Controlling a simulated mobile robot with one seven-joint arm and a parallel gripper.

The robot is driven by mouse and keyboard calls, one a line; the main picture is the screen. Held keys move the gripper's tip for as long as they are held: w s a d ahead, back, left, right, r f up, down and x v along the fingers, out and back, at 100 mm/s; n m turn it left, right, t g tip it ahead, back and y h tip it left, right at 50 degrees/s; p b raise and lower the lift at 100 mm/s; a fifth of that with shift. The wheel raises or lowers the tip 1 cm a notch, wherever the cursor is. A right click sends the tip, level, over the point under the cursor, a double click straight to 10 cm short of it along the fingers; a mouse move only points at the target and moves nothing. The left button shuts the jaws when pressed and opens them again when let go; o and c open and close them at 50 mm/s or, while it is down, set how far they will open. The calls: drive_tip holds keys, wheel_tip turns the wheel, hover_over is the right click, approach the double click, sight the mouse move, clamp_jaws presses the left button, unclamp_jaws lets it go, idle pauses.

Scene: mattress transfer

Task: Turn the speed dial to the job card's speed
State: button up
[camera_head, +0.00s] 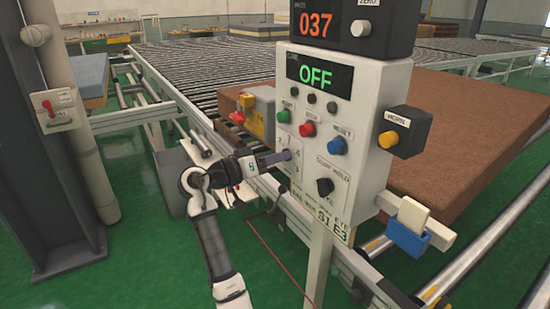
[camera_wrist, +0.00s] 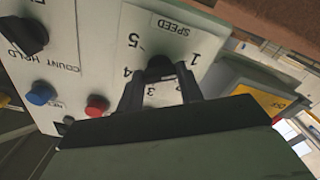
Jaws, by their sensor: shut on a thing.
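The speed dial (camera_wrist: 160,64) is a black knob on a white plate, upside down in the wrist view, with SPEED and the numbers 1 to 5 around it. My gripper (camera_wrist: 160,78) is shut on the dial, one finger on each side. In the head view my gripper (camera_head: 288,156) reaches the lower left of the white control panel (camera_head: 355,110) and hides most of the dial. Which number the dial points to cannot be told. A label (camera_head: 318,212) under the panel shows "EYE" and "S1 E3"; no job card with a readable speed is clear.
Green, red and blue buttons (camera_head: 337,145) and a black count hold knob (camera_head: 325,187) sit close by. The displays read 037 and OFF (camera_head: 314,75). A yellow-buttoned box (camera_head: 404,131) juts out right.

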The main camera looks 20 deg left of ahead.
drive_tip(key=o, duration=1)
drive_tip(key=shift+s, duration=0.1)
drive_tip(key=b+v, duration=0.4)
drive_tip(key=v, duration=0.9)
drive_tip(key=shift+s+a, duration=0.25)
